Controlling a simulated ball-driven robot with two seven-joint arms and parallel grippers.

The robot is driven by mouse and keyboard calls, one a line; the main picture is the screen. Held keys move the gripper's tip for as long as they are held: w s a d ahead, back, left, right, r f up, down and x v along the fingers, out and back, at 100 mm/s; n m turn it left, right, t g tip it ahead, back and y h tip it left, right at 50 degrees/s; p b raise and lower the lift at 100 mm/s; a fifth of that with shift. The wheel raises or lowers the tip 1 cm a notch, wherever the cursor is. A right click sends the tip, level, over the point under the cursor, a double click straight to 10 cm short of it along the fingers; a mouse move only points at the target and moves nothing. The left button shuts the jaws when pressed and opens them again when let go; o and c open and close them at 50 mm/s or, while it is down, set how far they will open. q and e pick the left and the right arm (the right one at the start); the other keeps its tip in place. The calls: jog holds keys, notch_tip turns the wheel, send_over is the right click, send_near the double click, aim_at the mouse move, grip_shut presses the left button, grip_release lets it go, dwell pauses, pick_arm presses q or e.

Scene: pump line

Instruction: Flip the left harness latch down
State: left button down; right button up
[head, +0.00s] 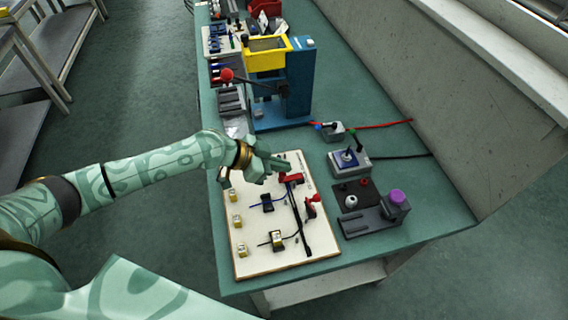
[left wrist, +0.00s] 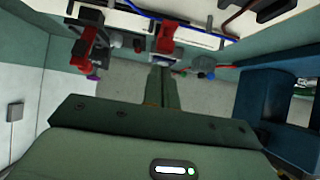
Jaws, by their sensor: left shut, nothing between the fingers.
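A pale harness board (head: 250,258) lies on the green bench and carries two red latches. The farther, more leftward red latch (head: 292,178) is right beside the fingertips of my left gripper (head: 275,167). The other red latch (head: 311,206) is nearer and stands up from the board. In the left wrist view my shut, empty fingers (left wrist: 162,84) point at one red latch (left wrist: 167,38); contact cannot be told. The second red latch (left wrist: 83,50), on a black mount, is to its left. My right gripper is out of view.
Black clips with blue and black wires and several small yellow-and-white blocks (head: 237,221) are on the board. A blue press with a yellow hopper (head: 266,57) stands behind. A grey fixture with a purple knob (head: 398,197) and a switch box (head: 349,159) are at right.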

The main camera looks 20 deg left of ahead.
pick_arm(q)
jog(key=shift+d, duration=0.1)
jog(key=shift+w+d, duration=0.4)
jog(key=shift+d, duration=0.15)
pick_arm(e)
jog(key=shift+a, duration=0.45)
jog(key=shift+d, duration=0.1)
